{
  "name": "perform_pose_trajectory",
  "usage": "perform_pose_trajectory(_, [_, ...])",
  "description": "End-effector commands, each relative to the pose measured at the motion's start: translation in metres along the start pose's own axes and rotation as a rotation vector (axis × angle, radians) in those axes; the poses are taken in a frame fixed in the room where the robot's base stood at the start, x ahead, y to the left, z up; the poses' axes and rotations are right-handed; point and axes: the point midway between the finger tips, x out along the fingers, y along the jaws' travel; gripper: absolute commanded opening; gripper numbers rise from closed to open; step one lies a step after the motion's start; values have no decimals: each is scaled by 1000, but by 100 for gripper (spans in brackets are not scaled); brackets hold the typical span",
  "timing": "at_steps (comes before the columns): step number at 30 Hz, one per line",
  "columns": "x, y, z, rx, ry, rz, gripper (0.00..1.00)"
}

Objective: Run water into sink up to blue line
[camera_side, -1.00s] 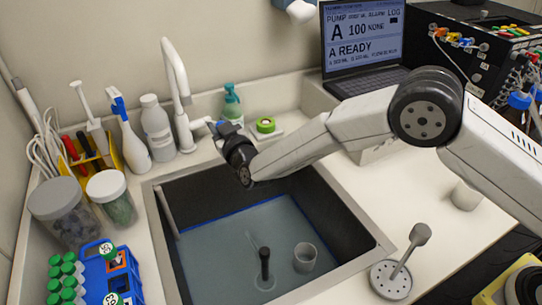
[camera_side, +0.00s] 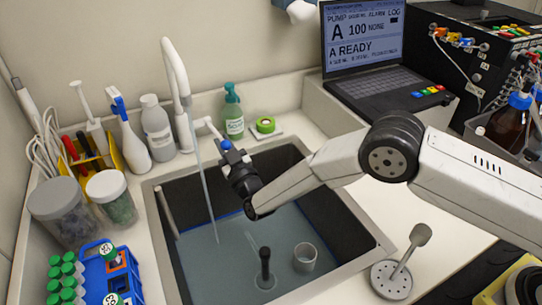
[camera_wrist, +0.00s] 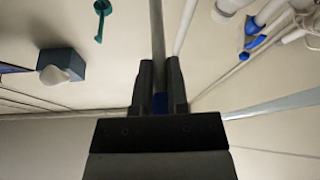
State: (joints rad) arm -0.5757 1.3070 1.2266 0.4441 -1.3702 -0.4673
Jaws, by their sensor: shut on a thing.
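The white tap (camera_side: 177,75) stands behind the sink (camera_side: 158,215), and a thin water stream (camera_side: 203,190) runs from its spout into the basin. My gripper (camera_side: 228,152) is at the outer end of the tap's white lever (camera_side: 211,126), shut on it. In the wrist view my fingers (camera_wrist: 160,92) close around the lever, with a bit of blue between them. The blue line (camera_side: 232,214) shows in part on the sink's back wall, close to the edge of the water (camera_side: 205,262); the exact gap is hard to tell. My arm hides part of it.
A grey cup (camera_side: 305,257) and a black-handled plug (camera_side: 265,265) stand in the water. Bottles (camera_side: 156,128), a soap dispenser (camera_side: 232,112) and green tape (camera_side: 265,124) stand behind the sink. A blue tube rack (camera_side: 105,270) is at left, a metal drain piece (camera_side: 391,279) at right.

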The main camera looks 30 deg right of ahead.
Motion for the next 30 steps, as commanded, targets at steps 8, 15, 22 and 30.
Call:
perform_pose_trajectory(8, [-1,-3,-2,0,5,-4,54])
perform_pose_trajectory(15, [-2,-2,-1,0,2,-3,54])
perform_pose_trajectory(22, [-11,-2,-1,0,1,-3,54])
perform_pose_trajectory(30, [-38,-3,-1,0,1,-5,54])
